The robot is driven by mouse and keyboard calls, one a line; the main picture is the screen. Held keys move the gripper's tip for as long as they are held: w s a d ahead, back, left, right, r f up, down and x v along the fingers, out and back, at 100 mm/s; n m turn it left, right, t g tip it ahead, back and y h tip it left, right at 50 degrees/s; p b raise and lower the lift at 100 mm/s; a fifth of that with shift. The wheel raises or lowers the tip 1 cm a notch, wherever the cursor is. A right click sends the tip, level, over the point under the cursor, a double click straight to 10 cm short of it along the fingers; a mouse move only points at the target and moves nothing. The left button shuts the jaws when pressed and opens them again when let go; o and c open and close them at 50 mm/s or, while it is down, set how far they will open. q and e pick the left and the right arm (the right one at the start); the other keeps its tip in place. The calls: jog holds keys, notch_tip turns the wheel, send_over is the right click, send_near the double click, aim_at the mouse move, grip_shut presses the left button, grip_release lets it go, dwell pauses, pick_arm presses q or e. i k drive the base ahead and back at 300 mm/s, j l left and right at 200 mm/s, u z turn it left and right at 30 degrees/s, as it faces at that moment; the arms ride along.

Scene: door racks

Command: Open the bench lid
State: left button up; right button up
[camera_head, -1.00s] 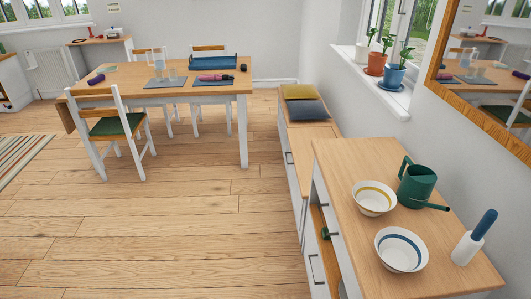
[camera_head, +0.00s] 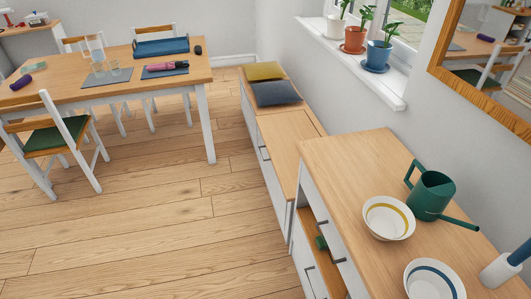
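The low bench (camera_head: 254,106) stands along the right wall, beyond the nearer cabinet. Its flat wooden lid (camera_head: 288,138) is down and shut. A yellow cushion (camera_head: 263,71) and a dark grey-blue cushion (camera_head: 275,93) lie on the far part of the bench top. The near part of the top is bare. The bench has a white front with dark handles. Neither of my grippers is in view.
A taller wooden-topped cabinet (camera_head: 345,165) at the right bears bowls (camera_head: 388,217), a green watering can (camera_head: 432,195) and a blue-handled white object (camera_head: 503,268). A dining table (camera_head: 120,85) and chair (camera_head: 62,140) stand left. Floor (camera_head: 150,220) before the bench is clear.

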aim_at(280, 132)
jog(key=j+z, duration=0.1)
jog(key=z, duration=0.6)
jog(key=j+z, duration=0.4)
jog(key=j, duration=0.15)
jog(key=j+z, duration=0.45)
jog(key=k+j, duration=0.1)
jog(key=j, duration=0.35)
jog(key=k+j+z, duration=0.1)
jog(key=j, duration=0.4)
jog(key=k+j, duration=0.1)
jog(key=j, duration=0.35)
